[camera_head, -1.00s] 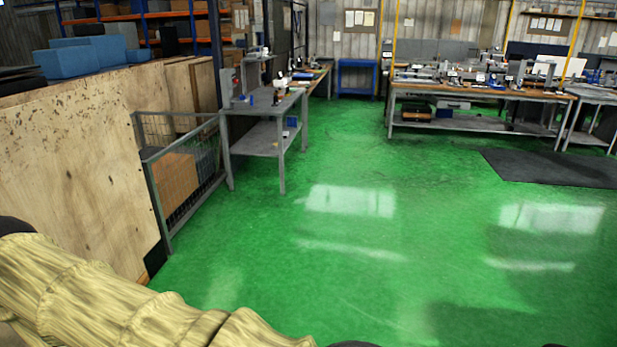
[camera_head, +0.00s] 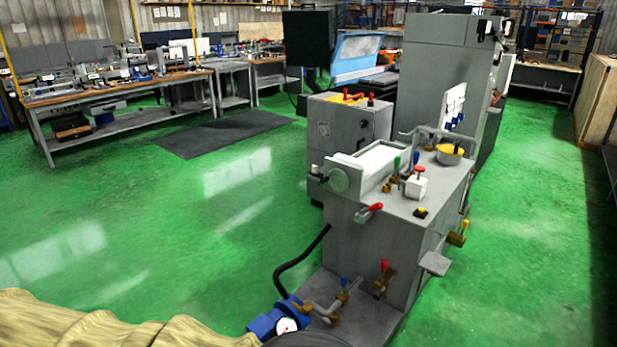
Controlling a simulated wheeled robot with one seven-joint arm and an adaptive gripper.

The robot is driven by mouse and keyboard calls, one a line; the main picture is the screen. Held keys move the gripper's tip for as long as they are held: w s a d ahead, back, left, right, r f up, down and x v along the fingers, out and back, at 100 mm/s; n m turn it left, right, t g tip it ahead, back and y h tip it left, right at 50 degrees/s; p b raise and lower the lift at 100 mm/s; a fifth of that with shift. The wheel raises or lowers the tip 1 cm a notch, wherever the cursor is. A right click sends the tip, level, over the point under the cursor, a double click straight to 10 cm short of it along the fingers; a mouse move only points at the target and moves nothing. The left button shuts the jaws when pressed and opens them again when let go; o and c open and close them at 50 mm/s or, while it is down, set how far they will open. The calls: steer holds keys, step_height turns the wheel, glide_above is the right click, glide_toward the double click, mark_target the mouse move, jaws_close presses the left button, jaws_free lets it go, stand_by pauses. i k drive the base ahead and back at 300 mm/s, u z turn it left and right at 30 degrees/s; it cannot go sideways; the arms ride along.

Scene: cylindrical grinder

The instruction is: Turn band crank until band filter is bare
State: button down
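A grey coolant unit (camera_head: 385,245) stands right of centre. A white band filter (camera_head: 375,160) lies in a trough on its top left side; it looks pale all over, and its surface is too small to judge in detail. A small dark fitting (camera_head: 318,174) juts left from this end and may be the band crank; I cannot tell for sure. A red-handled lever (camera_head: 369,212) is below the trough. My sleeved arm crosses the bottom left; my gripper is not in view.
A blue pump with a gauge (camera_head: 278,322) and a black hose (camera_head: 298,258) sit low at the unit's front left. A small shelf (camera_head: 434,264) sticks out right. Grey cabinets (camera_head: 450,80) stand behind. Green floor (camera_head: 200,255) is clear left and right. Workbenches (camera_head: 120,85) stand at back left.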

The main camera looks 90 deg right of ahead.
mark_target(337, 179)
steer(key=z, duration=1)
steer(key=i, duration=3.15)
steer(key=z, duration=3.4)
steer(key=i, duration=0.4)
steer(key=u, duration=0.75)
